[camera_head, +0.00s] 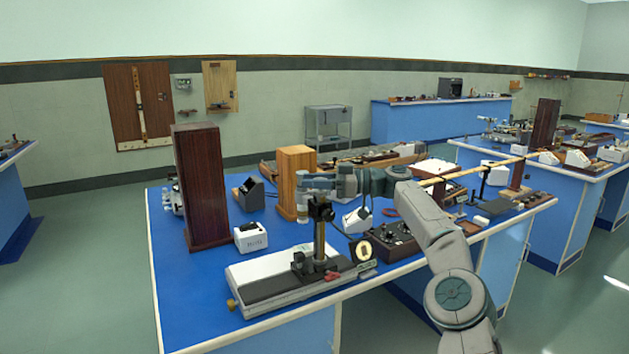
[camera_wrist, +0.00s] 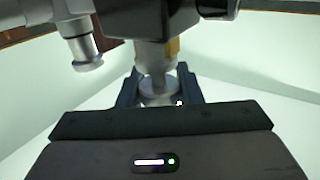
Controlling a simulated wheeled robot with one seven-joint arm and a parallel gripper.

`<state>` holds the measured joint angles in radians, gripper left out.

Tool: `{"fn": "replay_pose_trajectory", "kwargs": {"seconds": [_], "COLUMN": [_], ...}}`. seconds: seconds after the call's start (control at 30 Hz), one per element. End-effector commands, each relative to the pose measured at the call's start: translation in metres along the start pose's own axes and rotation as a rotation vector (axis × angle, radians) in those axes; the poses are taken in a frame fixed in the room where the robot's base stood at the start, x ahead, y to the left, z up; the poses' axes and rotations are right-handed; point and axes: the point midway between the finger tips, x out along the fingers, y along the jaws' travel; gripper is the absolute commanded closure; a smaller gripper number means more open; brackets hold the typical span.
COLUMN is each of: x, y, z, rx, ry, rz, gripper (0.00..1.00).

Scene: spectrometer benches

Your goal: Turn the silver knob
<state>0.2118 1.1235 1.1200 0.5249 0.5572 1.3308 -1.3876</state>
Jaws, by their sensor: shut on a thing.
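The silver knob (camera_wrist: 157,88) shows in the wrist view, at the end of a pale shaft. The two dark blue fingers of my gripper (camera_wrist: 159,92) stand on either side of it and are shut on it. A second silver cylinder (camera_wrist: 86,52) hangs to the upper left. In the camera_head view, the end of my arm is over the near bench, beside an instrument with a black post (camera_head: 320,232) on a pale base. The knob and fingertips are too small and overlapped to make out there.
A tall dark wooden box (camera_head: 202,185) and a lighter wooden block (camera_head: 296,180) stand on the blue bench (camera_head: 185,290). A white box (camera_head: 251,237) and a dark control box (camera_head: 396,243) sit nearby. The bench's front left corner is clear.

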Motion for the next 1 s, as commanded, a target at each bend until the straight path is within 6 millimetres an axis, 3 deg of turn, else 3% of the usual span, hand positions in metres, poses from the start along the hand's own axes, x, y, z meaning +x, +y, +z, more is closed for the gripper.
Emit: {"fn": "replay_pose_trajectory", "kwargs": {"seconds": [0.03,0.07,0.1,0.13,0.4,0.53,1.0], "x": [0.001,0.001,0.001,0.001,-0.001,-0.011,-0.109], "y": [0.0,0.0,0.0,0.0,0.0,0.001,0.001], "z": [0.0,0.0,0.0,0.0,0.0,0.0,-0.002], "rx": [0.0,0.0,0.0,0.0,0.0,0.0,0.001], "ry": [0.001,0.0,0.0,0.0,0.0,0.0,0.001], "rz": [-0.001,-0.001,-0.001,-0.001,0.0,0.003,0.002], "gripper": [0.91,0.6,0.48,0.46,0.46,0.46,0.46]}}
